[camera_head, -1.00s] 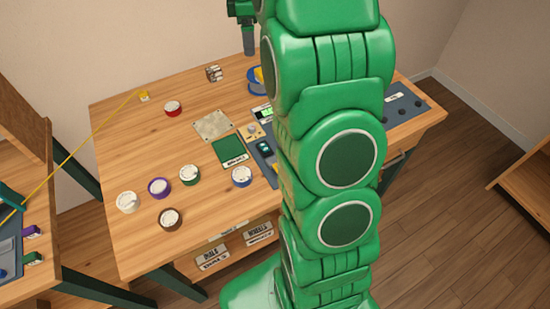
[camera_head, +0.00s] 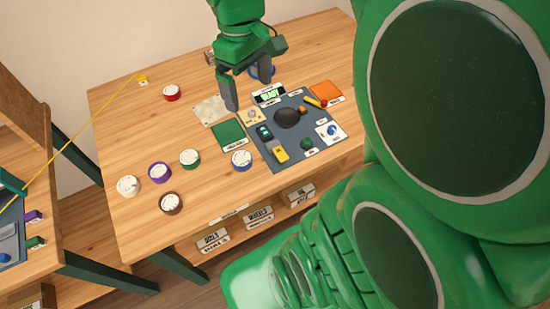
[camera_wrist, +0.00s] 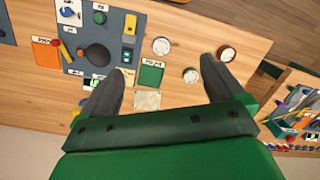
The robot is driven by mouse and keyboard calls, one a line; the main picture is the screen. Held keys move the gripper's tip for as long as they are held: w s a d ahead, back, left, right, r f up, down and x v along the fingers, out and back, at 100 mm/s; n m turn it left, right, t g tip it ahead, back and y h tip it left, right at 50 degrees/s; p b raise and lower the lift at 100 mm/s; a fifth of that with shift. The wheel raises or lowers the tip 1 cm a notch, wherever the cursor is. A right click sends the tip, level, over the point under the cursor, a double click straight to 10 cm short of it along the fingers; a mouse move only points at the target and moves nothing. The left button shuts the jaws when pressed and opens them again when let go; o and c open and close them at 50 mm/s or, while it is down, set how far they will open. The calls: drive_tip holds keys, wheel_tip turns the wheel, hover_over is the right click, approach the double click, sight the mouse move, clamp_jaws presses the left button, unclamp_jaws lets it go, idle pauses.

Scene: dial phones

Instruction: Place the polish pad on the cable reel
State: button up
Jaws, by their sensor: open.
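My gripper (camera_head: 243,92) is open and empty above the back middle of the table, and its two spread fingers also show in the wrist view (camera_wrist: 163,78). A flat beige mottled square (camera_head: 208,110) lies on the wood just left of and below the fingers; in the wrist view it lies between them (camera_wrist: 147,99). A dark green square (camera_head: 228,134) and an orange square (camera_head: 325,92) also lie flat; I cannot read which is the polish pad. A blue reel (camera_head: 264,73), likely the cable reel, stands behind the gripper, partly hidden by it.
A grey mat (camera_head: 265,152) holds a dark round part (camera_head: 288,118), a yellow block (camera_head: 280,154) and other small parts. Several white-topped round tins, one of them red (camera_head: 172,92), stand to the left. The left table middle is clear.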

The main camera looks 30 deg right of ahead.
drive_tip(key=s+a+f+m, duration=0.1)
drive_tip(key=s+f+m, duration=0.1)
drive_tip(key=s, duration=0.6)
drive_tip(key=s+a+f+m, duration=0.1)
drive_tip(key=s+f+m, duration=0.1)
drive_tip(key=s, duration=0.5)
drive_tip(key=shift+s+a+m, duration=0.25)
drive_tip(key=shift+s+m, duration=0.1)
drive_tip(key=shift+m, duration=0.25)
